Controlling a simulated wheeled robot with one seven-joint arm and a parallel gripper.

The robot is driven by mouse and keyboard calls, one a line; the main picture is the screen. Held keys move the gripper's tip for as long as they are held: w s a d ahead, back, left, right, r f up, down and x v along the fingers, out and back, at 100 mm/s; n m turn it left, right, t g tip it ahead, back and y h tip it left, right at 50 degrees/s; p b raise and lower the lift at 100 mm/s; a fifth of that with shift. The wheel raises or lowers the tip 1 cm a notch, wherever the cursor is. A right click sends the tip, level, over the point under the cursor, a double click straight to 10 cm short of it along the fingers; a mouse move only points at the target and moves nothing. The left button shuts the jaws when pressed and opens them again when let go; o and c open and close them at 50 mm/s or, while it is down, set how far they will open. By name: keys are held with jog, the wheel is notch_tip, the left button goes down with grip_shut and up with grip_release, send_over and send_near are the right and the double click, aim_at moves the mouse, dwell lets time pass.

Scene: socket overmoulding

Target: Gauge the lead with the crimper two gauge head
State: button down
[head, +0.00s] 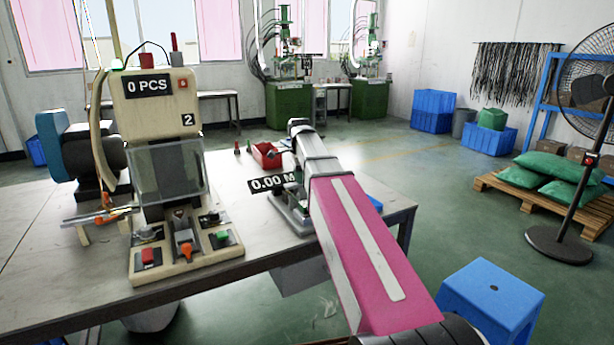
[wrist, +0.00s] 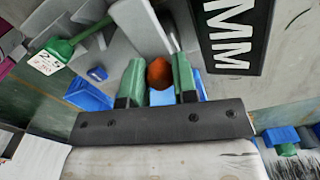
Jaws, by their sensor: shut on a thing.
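My gripper (wrist: 159,82) shows in the wrist view, its two green fingers shut on a rounded orange-brown piece, which I take to be part of the lead (wrist: 159,72). The rest of the lead is hidden. The gauge's black display (wrist: 236,32) is close by at the upper right, with "MM" visible. In the head view the display (head: 272,183) reads 0.00, above the grey gauge base (head: 291,212), partly hidden by my arm. My gripper cannot be made out there. Contact between lead and gauge head cannot be told. The cream crimper marked 2 (head: 160,112) stands left, its counter showing 0 PCS.
The table (head: 60,262) carries the crimper and gauge. A red bin (head: 266,155) stands behind the gauge. A green piece with a white label (wrist: 58,50) is at the wrist view's left. A blue stool (head: 490,296) and a fan (head: 580,170) stand at the right.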

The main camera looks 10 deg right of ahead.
jog(key=shift+s+a, duration=0.2)
jog(key=shift+a, duration=0.35)
jog(key=c, duration=0.9)
grip_release()
jog(key=shift+a, duration=0.1)
notch_tip(320, 180, up, 11)
jog(key=shift+f, duration=0.1)
